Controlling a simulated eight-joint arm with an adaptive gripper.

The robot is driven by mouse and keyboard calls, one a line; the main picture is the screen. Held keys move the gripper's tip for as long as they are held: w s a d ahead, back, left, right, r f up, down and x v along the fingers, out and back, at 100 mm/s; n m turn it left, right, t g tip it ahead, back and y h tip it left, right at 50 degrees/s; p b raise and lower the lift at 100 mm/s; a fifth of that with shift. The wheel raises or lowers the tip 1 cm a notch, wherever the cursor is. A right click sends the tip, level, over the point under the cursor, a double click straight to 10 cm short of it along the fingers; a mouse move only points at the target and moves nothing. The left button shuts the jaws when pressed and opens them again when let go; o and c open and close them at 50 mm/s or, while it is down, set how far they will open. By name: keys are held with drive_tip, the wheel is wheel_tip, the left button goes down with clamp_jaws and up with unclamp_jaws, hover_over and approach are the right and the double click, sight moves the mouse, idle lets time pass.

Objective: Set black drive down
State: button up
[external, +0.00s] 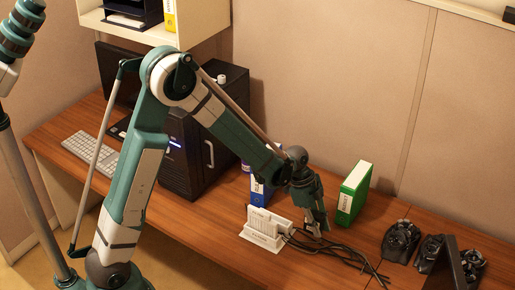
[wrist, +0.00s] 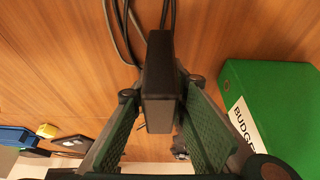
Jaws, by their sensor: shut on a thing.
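The black drive (wrist: 160,88) is a dark box between the two green-padded fingers of my gripper (wrist: 161,97) in the wrist view. The fingers are shut on its sides, and it sticks out past the fingertips. In the external view my gripper (external: 318,228) points down, low over the wooden desk (external: 205,228), just left of the green binder. I cannot make out the drive clearly in that view, nor tell whether it touches the desk.
A green binder (external: 353,193) stands close on the right; it also fills the right of the wrist view (wrist: 270,105). A white labelled holder (external: 265,230) stands left of my gripper. Dark cables (external: 345,255) lie nearby. A blue binder (external: 260,190) stands behind. Black devices (external: 402,240) sit at right.

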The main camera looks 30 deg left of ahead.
sight(319, 217)
drive_tip(key=shift+f, duration=0.1)
drive_tip(key=shift+f+b, duration=0.45)
drive_tip(key=shift+f, duration=1.35)
drive_tip(key=shift+f, duration=0.1)
drive_tip(key=o, duration=1)
drive_tip(key=shift+p+v, duration=1.25)
drive_tip(key=shift+v, duration=4.9)
